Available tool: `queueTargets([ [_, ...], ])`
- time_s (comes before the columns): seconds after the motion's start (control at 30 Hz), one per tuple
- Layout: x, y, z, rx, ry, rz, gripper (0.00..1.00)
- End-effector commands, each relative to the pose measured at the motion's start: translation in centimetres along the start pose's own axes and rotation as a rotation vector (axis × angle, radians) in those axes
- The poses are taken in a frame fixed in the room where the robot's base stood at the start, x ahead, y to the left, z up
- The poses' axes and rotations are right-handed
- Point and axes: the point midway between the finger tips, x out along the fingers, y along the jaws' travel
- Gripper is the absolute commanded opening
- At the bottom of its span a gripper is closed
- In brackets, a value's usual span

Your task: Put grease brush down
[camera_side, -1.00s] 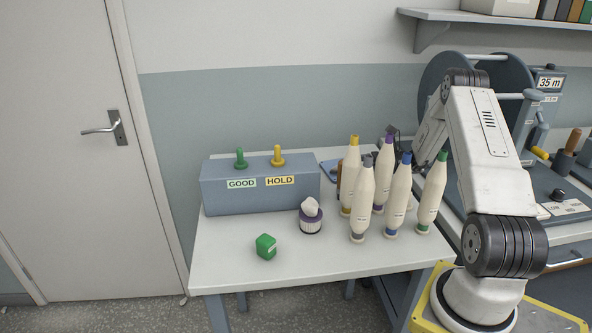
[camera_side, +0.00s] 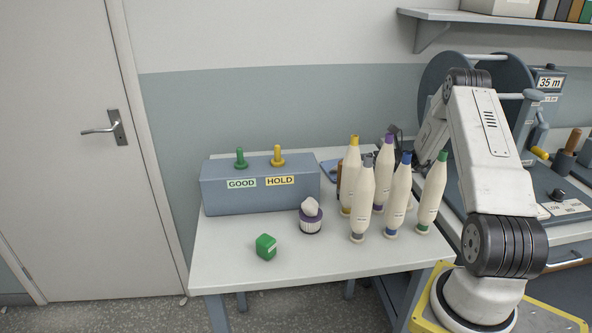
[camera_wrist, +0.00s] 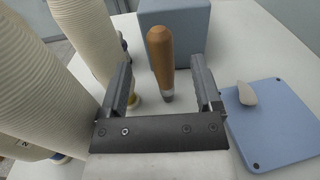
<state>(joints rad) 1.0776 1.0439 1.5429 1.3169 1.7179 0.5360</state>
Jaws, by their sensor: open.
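The grease brush shows in the wrist view as a wooden handle (camera_wrist: 160,50) with a grey metal collar at its lower end. It stands roughly upright between and beyond the fingers of my gripper (camera_wrist: 161,72), with a visible gap on both sides. My gripper is open. What lies under the collar is hard to make out. In the side view a brown sliver (camera_side: 339,180), probably the handle, shows behind the bobbins. My gripper (camera_side: 393,133) is there too, mostly hidden behind the bobbins.
Several tall cream bobbins (camera_side: 397,200) crowd close by; they fill the wrist view's left (camera_wrist: 40,80). A blue plate (camera_wrist: 275,125) with a pale lump (camera_wrist: 246,93) lies at right. A grey GOOD/HOLD box (camera_side: 260,190) stands behind. The table's front left holds a green block (camera_side: 266,246) and purple-based pot (camera_side: 311,220).

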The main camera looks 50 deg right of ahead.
Motion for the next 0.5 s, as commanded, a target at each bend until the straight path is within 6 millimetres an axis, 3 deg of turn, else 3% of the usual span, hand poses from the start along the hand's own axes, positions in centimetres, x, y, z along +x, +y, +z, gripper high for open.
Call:
queueTargets([
  [0.27,0.2,-0.2,2.0,0.0,0.071,0.014,0.82],
  [0.5,0.4,-0.3,5.3,0.001,0.199,0.023,0.82],
])
